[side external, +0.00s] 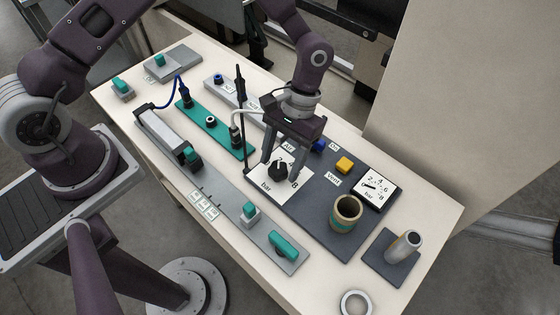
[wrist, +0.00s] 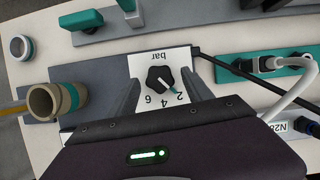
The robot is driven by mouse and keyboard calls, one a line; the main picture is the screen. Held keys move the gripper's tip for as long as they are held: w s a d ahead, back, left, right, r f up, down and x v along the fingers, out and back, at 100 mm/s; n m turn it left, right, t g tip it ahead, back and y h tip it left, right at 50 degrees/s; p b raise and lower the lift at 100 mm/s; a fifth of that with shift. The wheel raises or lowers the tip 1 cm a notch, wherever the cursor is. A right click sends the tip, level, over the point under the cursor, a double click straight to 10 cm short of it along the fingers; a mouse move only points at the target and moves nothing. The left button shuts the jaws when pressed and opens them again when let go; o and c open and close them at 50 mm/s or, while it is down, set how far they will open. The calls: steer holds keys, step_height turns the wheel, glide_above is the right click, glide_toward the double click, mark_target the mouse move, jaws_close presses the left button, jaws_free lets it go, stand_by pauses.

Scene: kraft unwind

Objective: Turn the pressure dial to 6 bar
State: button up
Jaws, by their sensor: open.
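The pressure dial is a black knob (side external: 278,171) on a white plate marked "bar" (side external: 268,187), on the dark grey panel. In the wrist view the knob (wrist: 160,79) shows a pale pointer line directed near the 2, with 4 and 6 further round. My gripper (side external: 281,158) is open and points down over the dial. In the wrist view its fingers (wrist: 165,92) stand on either side of the knob, with gaps visible. I cannot tell exactly how low the fingertips are. A white gauge (side external: 378,188) at the panel's right has its needle at the low, left end.
A tan cup-like ring (side external: 346,212) stands on the panel right of the dial. A yellow button (side external: 344,164) and a blue button (side external: 319,145) lie behind. A thin black post (side external: 241,115) rises close left of my gripper. A grey strip (side external: 222,188) with teal parts runs in front.

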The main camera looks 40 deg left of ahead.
steer(key=shift+s+f, duration=0.2)
steer(key=shift+f, duration=0.15)
steer(key=shift+c, duration=0.5)
jaws_close()
